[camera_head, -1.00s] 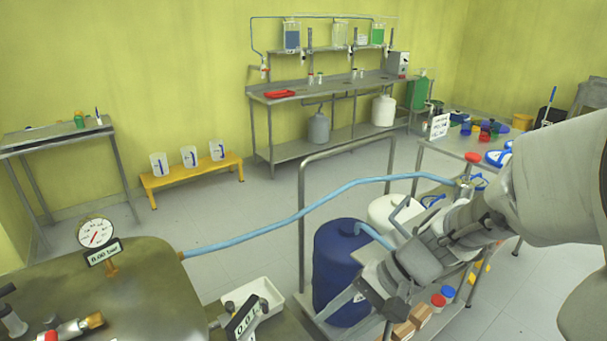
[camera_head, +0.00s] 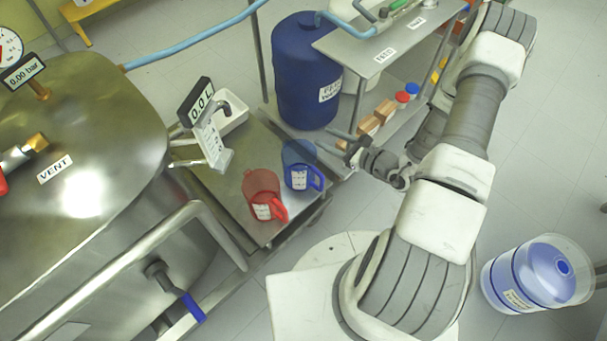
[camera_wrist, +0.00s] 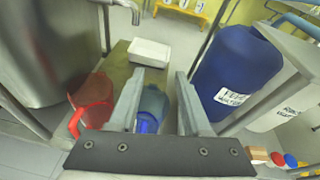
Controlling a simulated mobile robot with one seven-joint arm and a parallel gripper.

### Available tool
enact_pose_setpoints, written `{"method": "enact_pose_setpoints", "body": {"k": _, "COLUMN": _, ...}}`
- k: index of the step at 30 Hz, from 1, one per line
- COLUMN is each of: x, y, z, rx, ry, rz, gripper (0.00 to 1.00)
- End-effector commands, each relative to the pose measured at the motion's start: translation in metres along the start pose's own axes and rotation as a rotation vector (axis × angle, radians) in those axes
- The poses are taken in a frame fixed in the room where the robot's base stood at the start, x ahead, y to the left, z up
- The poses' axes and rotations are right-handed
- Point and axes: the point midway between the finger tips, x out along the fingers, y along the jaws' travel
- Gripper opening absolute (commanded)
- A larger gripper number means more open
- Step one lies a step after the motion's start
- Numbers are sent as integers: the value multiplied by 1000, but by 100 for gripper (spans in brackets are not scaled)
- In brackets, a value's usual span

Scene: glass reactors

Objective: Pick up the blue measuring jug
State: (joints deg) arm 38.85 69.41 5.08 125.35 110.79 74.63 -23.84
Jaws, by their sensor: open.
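The blue measuring jug (camera_head: 301,166) is translucent, with a white label and a blue handle. It stands on a low metal table (camera_head: 229,190) in the head view. My gripper (camera_head: 339,142) is open and just right of the jug, apart from it in that view. In the wrist view the jug (camera_wrist: 150,108) shows between the two open fingers of my gripper (camera_wrist: 160,76), nearer the left one. Its lower part is partly hidden by the gripper's dark body. Nothing is held.
A red measuring jug (camera_head: 262,194) stands close on the left of the blue one. A white tray (camera_wrist: 149,52) and a volume display (camera_head: 196,102) are behind. A blue drum (camera_head: 303,75) stands beyond the table. A steel vessel (camera_head: 85,150) fills the left.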

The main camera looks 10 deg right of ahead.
Motion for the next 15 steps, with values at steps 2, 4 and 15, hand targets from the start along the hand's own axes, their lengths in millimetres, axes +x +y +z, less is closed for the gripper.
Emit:
{"method": "enact_pose_setpoints", "body": {"k": 2, "x": -2, "y": 2, "z": -47, "rx": 88, "ry": 36, "rz": -87, "gripper": 48}}
{"method": "enact_pose_setpoints", "body": {"k": 4, "x": -5, "y": 4, "z": -76, "rx": 144, "ry": 65, "rz": -152, "gripper": 48}}
{"method": "enact_pose_setpoints", "body": {"k": 15, "x": -5, "y": 10, "z": -140, "rx": 257, "ry": 138, "rz": -289, "gripper": 48}}
